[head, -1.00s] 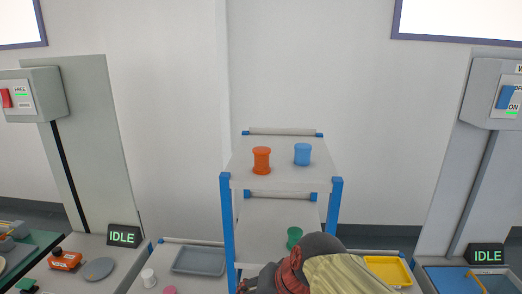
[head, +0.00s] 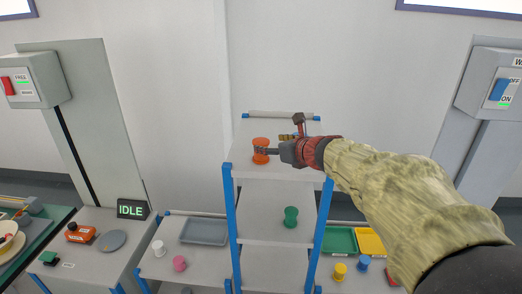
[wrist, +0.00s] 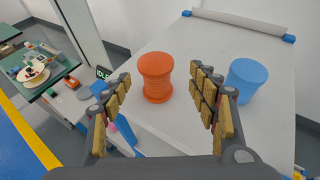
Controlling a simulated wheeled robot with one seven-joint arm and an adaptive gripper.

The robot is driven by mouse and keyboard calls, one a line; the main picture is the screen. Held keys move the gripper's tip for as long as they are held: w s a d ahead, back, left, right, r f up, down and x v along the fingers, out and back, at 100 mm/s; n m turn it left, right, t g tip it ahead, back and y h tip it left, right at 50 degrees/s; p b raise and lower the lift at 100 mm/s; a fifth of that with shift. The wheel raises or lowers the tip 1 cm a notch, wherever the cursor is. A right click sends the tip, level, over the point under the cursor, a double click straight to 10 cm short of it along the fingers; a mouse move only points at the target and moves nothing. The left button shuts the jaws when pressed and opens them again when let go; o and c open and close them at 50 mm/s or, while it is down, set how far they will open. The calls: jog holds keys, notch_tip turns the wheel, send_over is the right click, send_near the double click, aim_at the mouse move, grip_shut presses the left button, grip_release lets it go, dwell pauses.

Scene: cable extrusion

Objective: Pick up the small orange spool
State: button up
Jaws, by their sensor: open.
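The small orange spool (head: 261,150) stands upright on the top shelf of the blue-framed rack. It also shows in the wrist view (wrist: 156,78), ahead of and between the open fingers. My gripper (wrist: 163,105) is open and empty. In the head view my gripper (head: 268,151) reaches in from the right at the height of the spool, its tips close to it. I cannot tell whether a finger touches it. The blue spool (wrist: 246,80) stands just right of the right finger in the wrist view; in the head view my arm hides it.
The rack's top shelf (head: 245,165) has bare room around the orange spool. A green spool (head: 291,217) stands on the shelf below. White, pink, yellow and blue spools stand lower, near a grey tray (head: 203,231), a green tray (head: 339,240) and a yellow tray (head: 370,241).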

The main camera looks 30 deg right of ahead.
jog(key=x, duration=0.6)
jog(key=shift+w+a+f, duration=0.25)
jog(key=shift+a+f, duration=0.1)
jog(key=shift+f, duration=0.1)
jog(key=shift+s+r, duration=0.1)
jog(key=shift+c, duration=0.8)
jog(key=c, duration=1.1)
jog(key=shift+o, duration=0.2)
jog(key=shift+r, duration=0.1)
